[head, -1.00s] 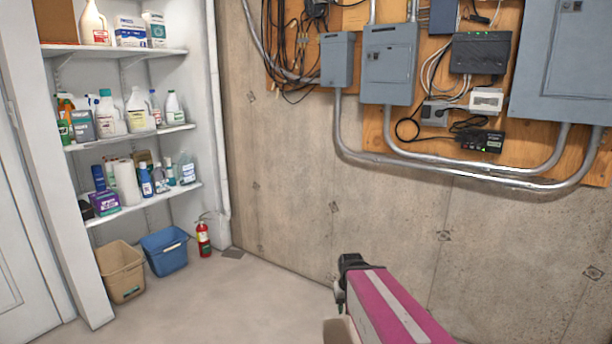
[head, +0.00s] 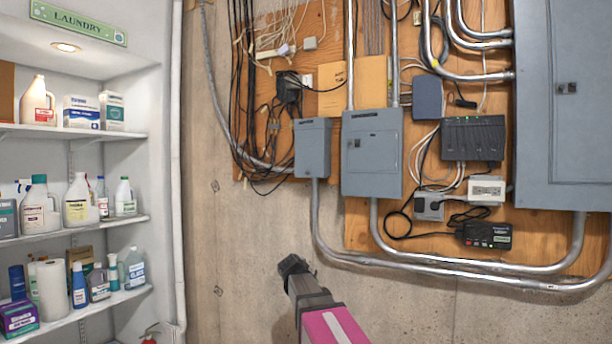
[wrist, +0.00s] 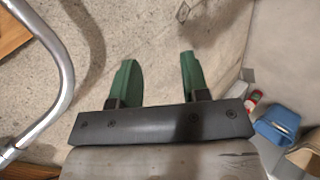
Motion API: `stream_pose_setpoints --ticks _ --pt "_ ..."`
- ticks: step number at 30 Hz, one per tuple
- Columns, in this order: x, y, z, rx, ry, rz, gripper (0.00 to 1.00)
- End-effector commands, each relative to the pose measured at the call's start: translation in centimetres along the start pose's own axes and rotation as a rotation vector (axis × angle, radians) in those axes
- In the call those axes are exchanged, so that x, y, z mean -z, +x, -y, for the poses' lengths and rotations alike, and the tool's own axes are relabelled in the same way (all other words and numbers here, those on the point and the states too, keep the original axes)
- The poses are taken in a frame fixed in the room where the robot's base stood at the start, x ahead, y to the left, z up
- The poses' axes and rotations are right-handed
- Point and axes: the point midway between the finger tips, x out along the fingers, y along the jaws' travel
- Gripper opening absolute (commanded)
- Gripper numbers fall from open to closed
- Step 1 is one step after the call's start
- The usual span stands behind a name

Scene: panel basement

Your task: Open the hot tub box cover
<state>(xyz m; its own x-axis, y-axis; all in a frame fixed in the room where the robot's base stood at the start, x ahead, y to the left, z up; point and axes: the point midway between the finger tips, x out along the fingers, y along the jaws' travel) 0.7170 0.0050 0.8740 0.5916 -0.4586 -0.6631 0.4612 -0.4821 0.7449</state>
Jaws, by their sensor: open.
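Several grey electrical boxes are on the wall in the head view: a small box (head: 313,147), a medium box (head: 372,153) with a small latch, and a large panel (head: 567,100) at the right. I cannot read which one is the hot tub box. All their covers look shut. My gripper (head: 291,264) is below the small box and touches none of the boxes. In the wrist view, the green fingers of my gripper (wrist: 158,62) are apart with nothing between them, in front of bare concrete.
A metal conduit (head: 445,264) runs below the boxes; a conduit (wrist: 62,75) also shows at the left of the wrist view. Loose black cables hang left of the small box. Shelves of bottles (head: 80,131) stand at the left. A blue bin (wrist: 277,132) is at the wrist view's right.

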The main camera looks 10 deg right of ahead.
Motion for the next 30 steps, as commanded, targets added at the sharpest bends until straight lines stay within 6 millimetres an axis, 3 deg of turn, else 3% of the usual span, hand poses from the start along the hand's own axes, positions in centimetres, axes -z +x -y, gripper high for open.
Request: stream_pose_setpoints --ticks 1,6,12,16,21,24,30 --pt "1.6 -1.4 -2.7 -0.056 -0.042 -0.013 0.42" --pt "4.9 -6.6 -10.3 -0.238 -0.192 -0.023 0.42" --pt "8.1 -14.3 -19.0 -0.453 -0.353 0.003 0.42" --pt "9.4 -19.3 -23.7 -0.575 -0.441 0.036 0.42" --pt "10.2 -24.2 -27.7 -0.682 -0.518 0.080 0.42" --pt "10.4 -25.7 -28.9 -0.714 -0.542 0.097 0.42" --pt "10.6 -25.7 -30.2 -0.730 -0.554 0.108 0.42"
